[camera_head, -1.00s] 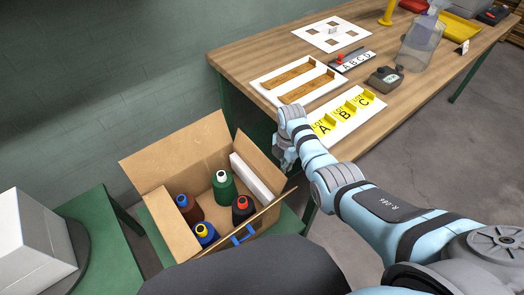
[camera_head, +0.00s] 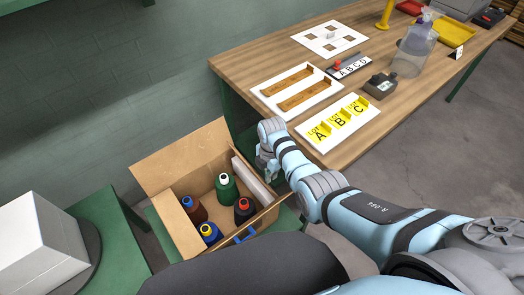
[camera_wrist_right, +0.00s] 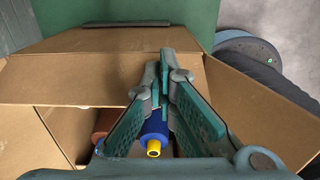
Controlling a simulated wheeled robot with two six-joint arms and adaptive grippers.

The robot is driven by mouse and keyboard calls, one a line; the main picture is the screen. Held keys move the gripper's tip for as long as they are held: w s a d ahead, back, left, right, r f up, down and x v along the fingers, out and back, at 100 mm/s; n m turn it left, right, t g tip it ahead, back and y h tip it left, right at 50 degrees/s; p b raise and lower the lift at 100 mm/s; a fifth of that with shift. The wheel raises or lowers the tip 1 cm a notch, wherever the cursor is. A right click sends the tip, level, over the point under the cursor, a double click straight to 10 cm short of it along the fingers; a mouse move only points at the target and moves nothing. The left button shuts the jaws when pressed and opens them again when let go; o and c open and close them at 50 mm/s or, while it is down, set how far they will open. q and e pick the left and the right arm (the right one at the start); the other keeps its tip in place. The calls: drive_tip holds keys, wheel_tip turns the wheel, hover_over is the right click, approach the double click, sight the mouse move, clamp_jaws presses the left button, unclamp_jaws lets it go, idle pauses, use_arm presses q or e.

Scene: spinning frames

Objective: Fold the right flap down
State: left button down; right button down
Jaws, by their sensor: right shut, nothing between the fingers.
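The open cardboard box (camera_head: 176,226) stands at lower left in the head view. Its back flap (camera_head: 180,153) stands up and leans outward. My right gripper (camera_head: 265,167) is at the box's right side, shut and empty. The right flap is mostly hidden behind the gripper and arm, so I cannot tell its angle. In the right wrist view my shut fingers (camera_wrist_right: 165,75) point across the box interior, with a far cardboard flap (camera_wrist_right: 80,68) beyond them and another flap (camera_wrist_right: 262,105) at the right. My left gripper is not in view.
Several thread spools are in the box, including a green one (camera_head: 226,187) and a blue one with a yellow tip (camera_wrist_right: 153,145). A pale strip (camera_head: 255,180) lines its right side. The wooden table (camera_head: 385,120) with trays is close behind my right arm.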

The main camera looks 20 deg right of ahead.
drive_tip(key=shift+f, duration=0.1)
drive_tip(key=a, duration=0.1)
drive_tip(key=s+a+f, duration=0.1)
drive_tip(key=a, duration=0.1)
drive_tip(key=a+f, duration=0.1)
drive_tip(key=shift+s+a, duration=0.25)
drive_tip(key=shift+s, duration=0.05)
wheel_tip(320, 180, down, 4)
drive_tip(key=s+a+b, duration=0.2)
drive_tip(key=b, duration=0.2)
wheel_tip(320, 180, up, 9)
drive_tip(key=w+p, duration=0.1)
drive_tip(key=p, duration=0.8)
drive_tip(key=shift+w+d+f+p, duration=0.2)
drive_tip(key=shift+w+p, duration=0.05)
drive_tip(key=shift+p, duration=0.05)
